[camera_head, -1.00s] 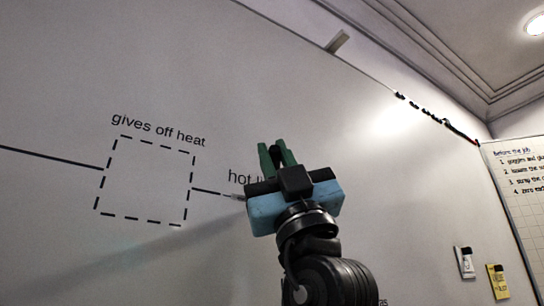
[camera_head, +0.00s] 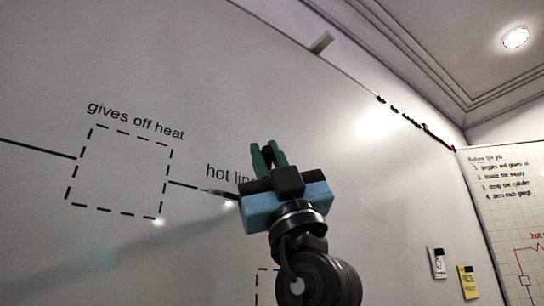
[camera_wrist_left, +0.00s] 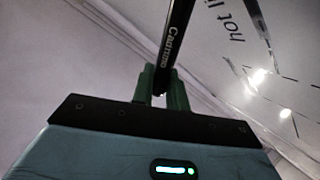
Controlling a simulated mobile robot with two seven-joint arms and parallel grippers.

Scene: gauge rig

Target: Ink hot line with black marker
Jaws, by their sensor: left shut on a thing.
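The black marker (camera_wrist_left: 176,40) is held between the green fingers of my left gripper (camera_wrist_left: 162,82) in the left wrist view, with pale lettering on its barrel. My left gripper (camera_head: 268,155) also shows in the head view, in front of the whiteboard (camera_head: 140,55). A thin dark tapered piece (camera_head: 222,193), apparently the marker's tip end, sticks out left of it. A short black line (camera_head: 183,184) runs from the dashed box (camera_head: 75,170) toward that tip; I cannot tell whether the tip touches the board. The "hot line" label (camera_head: 225,173) is partly hidden by the gripper. My right gripper is not in view.
"gives off heat" (camera_head: 136,121) is written above the dashed box. Another dashed outline (camera_head: 262,270) shows below, partly hidden by my arm. Two small cards (camera_head: 437,263) (camera_head: 468,282) are at lower right. A written chart (camera_head: 500,190) stands at the right edge.

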